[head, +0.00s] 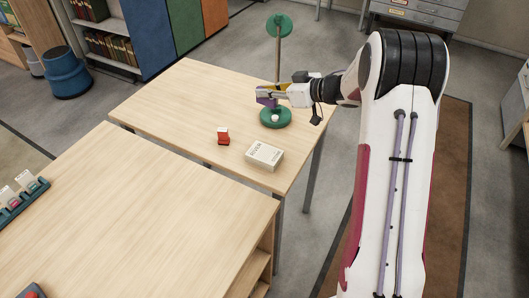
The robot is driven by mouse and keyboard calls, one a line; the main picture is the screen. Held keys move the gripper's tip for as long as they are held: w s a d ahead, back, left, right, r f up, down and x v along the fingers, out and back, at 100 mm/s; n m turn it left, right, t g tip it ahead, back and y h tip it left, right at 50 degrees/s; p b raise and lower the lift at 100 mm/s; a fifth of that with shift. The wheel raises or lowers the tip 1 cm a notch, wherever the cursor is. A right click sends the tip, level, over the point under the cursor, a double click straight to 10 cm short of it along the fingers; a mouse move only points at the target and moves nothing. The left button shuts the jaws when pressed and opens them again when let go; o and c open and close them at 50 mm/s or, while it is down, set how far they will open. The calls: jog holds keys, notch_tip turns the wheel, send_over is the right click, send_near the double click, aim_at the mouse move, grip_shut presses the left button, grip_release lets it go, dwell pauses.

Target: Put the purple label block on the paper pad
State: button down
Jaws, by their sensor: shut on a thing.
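My gripper (269,94) is shut on the purple label block (264,100), of which only a small part shows between and below the fingers. It is held above the far table, in front of the green stand's pole. The paper pad (264,154) is a pale, thick block with printing on its top. It lies near the right front part of the far table, below the gripper in the picture and apart from it.
A green stand (276,124) with a round base and tall pole stands close to the gripper. The far table (185,95) is otherwise mostly clear. A nearer table (140,215) adjoins it, with a card rack (22,198) at its left.

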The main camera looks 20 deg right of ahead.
jog(key=s+a+f+n, duration=0.1)
jog(key=s+a+f, duration=0.1)
jog(key=s, duration=0.5)
jog(key=shift+s+a+f+g+y, duration=0.15)
jog(key=shift+a+f+g+y, duration=0.25)
jog(key=shift+f, duration=0.1)
jog(key=shift+f, duration=0.1)
send_over(264, 152)
jog(key=shift+f, duration=3.05)
jog(key=shift+s+f, duration=0.1)
jog(key=shift+f, duration=1.75)
jog(key=shift+f, duration=0.15)
